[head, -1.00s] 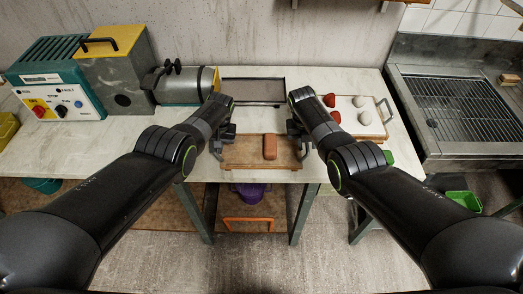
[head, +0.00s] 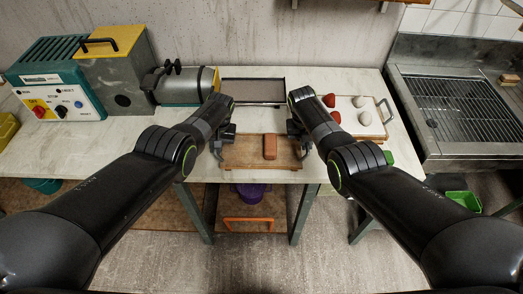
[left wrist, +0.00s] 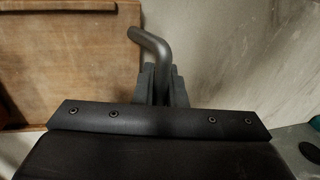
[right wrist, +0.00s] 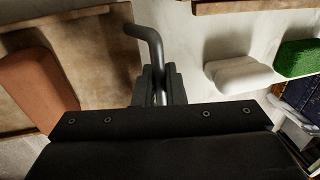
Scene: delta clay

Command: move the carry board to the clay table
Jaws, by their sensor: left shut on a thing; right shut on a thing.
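The carry board (head: 240,152) is a brown wooden board with a grey bent bar handle at each side. It lies level at the front edge of the pale table (head: 120,150); I cannot tell whether it touches the top. An orange-brown clay block (head: 270,147) lies on it, right of its middle. My left gripper (head: 217,148) is shut on the left handle (left wrist: 148,40). My right gripper (head: 303,147) is shut on the right handle (right wrist: 147,37). The board also shows in the left wrist view (left wrist: 65,60). The jaws partly hide both handles.
A dark-rimmed tray (head: 253,101) lies behind the board. A teal and grey machine (head: 110,75) stands at left. A white-topped board (head: 345,118) with red and white lumps lies right of my right gripper. A metal sink (head: 450,110) is further right.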

